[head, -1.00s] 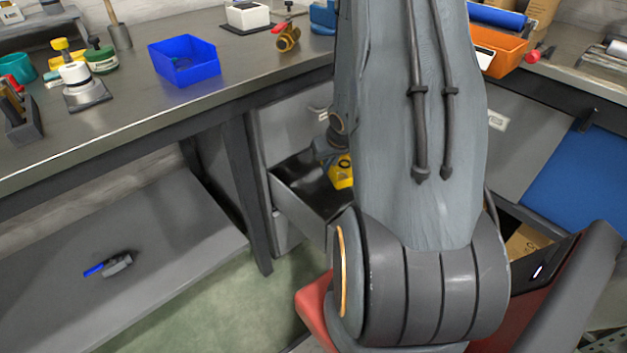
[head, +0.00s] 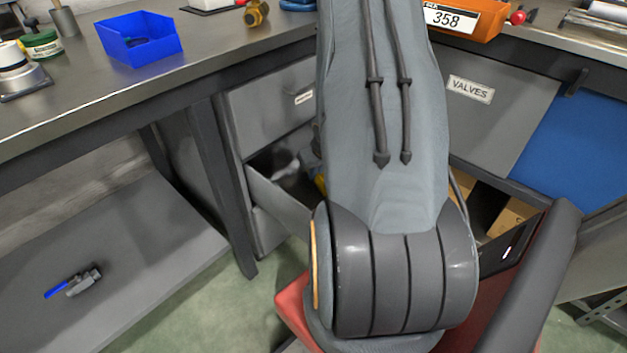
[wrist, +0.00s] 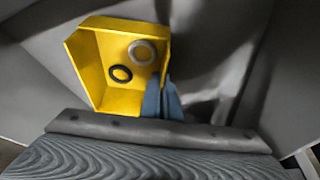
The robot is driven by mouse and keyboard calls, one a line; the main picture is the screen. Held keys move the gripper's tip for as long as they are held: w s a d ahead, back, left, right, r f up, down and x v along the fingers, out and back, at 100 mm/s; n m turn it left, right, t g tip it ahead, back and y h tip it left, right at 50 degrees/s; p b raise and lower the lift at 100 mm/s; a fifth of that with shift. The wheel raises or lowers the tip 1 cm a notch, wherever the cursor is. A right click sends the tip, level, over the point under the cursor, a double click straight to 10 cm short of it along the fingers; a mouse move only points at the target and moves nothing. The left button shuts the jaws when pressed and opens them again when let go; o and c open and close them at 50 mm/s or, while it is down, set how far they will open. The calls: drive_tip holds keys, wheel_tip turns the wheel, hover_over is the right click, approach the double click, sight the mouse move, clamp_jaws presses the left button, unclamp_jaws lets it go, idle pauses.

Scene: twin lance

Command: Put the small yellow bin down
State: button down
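The small yellow bin (wrist: 92,68) is in the wrist view, with a grey ring and a black ring inside it. My gripper (wrist: 163,100) shows as two blue fingertips close together at the bin's right wall, one on each side of it, pinching it. The bin is inside the open grey drawer (head: 270,197); whether its base touches the drawer floor cannot be told. In the head view only a yellow sliver of the bin (head: 320,184) shows beside my arm, which hides the rest.
A blue bin (head: 140,45) stands on the left bench. An orange bin marked 358 (head: 480,17) is on the right bench, above a drawer labelled VALVES (head: 500,115). A blue-handled valve (head: 75,282) lies on the low shelf. Another open drawer holds cardboard boxes (head: 508,217).

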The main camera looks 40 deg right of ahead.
drive_tip(key=shift+f, duration=1)
drive_tip(key=shift+f+b, duration=0.15)
drive_tip(key=shift+b, duration=0.15)
drive_tip(key=c, duration=2)
unclamp_jaws()
drive_tip(key=p+v, duration=0.5)
drive_tip(key=v, duration=0.7)
